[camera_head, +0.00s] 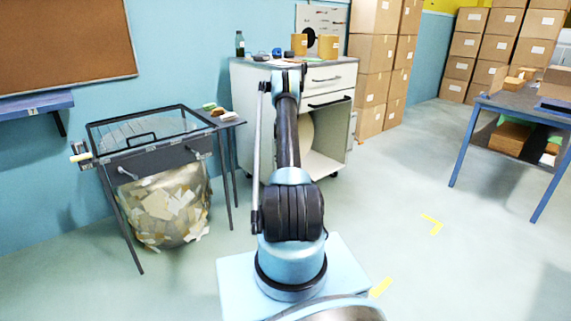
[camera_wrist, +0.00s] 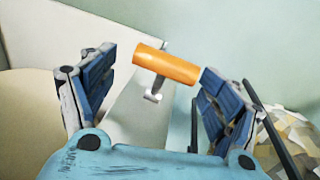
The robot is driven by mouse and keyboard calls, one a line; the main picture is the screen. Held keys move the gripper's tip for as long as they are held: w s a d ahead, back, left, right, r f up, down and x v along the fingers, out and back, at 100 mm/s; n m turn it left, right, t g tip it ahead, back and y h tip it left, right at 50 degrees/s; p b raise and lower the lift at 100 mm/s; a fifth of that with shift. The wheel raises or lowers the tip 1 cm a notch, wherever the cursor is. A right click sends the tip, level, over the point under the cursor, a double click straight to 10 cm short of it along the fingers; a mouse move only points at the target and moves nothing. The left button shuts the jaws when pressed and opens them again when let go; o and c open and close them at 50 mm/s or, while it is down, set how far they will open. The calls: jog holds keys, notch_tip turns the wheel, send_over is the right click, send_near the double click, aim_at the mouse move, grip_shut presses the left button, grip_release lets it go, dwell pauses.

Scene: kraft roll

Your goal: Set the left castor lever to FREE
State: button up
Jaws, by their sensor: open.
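An orange lever handle (camera_wrist: 167,66) on a short grey metal stem shows in the wrist view; it looks like the castor lever. It rises from a pale grey strip and lies across the space between my fingers. My gripper (camera_wrist: 155,78) is open, one blue-padded finger on each side of the handle. The right finger's tip is close to the handle's right end; I cannot tell if they touch. No FREE marking is readable. In the head view a white cabinet (camera_head: 335,97) stands on castors beyond my arm, which hides my gripper and the lever there.
Left of the cabinet stands a wire-topped frame (camera_head: 160,142) with a clear bag of paper scraps (camera_head: 165,210); the bag also shows in the wrist view (camera_wrist: 290,145). Cartons (camera_head: 372,70) are stacked behind. A blue-legged table (camera_head: 520,110) is at right.

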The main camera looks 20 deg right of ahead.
notch_tip(320, 180, up, 10)
jog(key=s+a, duration=0.1)
jog(key=shift+s+a+r, duration=0.15)
jog(key=shift+a+r, duration=0.05)
jog(key=shift+a, duration=0.05)
